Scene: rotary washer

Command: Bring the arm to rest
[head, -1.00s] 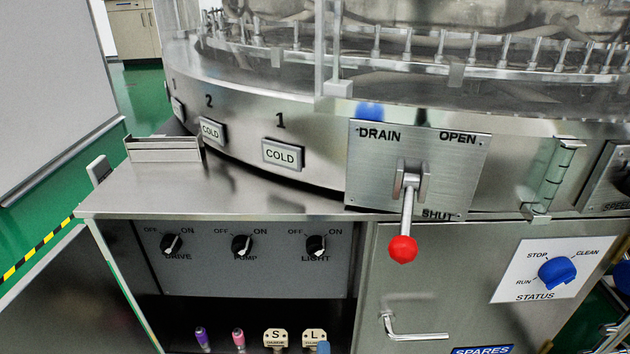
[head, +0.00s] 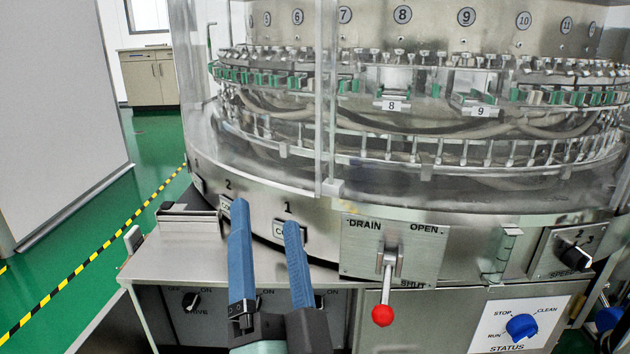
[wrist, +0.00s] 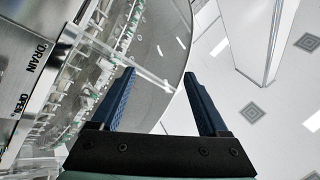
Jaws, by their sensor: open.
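My gripper (head: 268,212) has two long blue fingers, spread apart with nothing between them. In the head view it rises from the bottom edge, in front of the steel shelf and the lower part of the rotary washer (head: 330,242). Its fingers partly cover the COLD plates under numbers 1 and 2. The wrist view shows the same open gripper (wrist: 155,85), with the washer's clear cover and DRAIN panel to the left and the ceiling to the right. I cannot tell whether the fingers touch anything.
The drain lever with its red ball (head: 383,315) hangs down toward SHUT, right of my gripper. A blue STATUS knob (head: 522,327) is at lower right. A small metal tray (head: 190,222) sits on the shelf's left. A white board (head: 62,110) stands at far left, beside open green floor.

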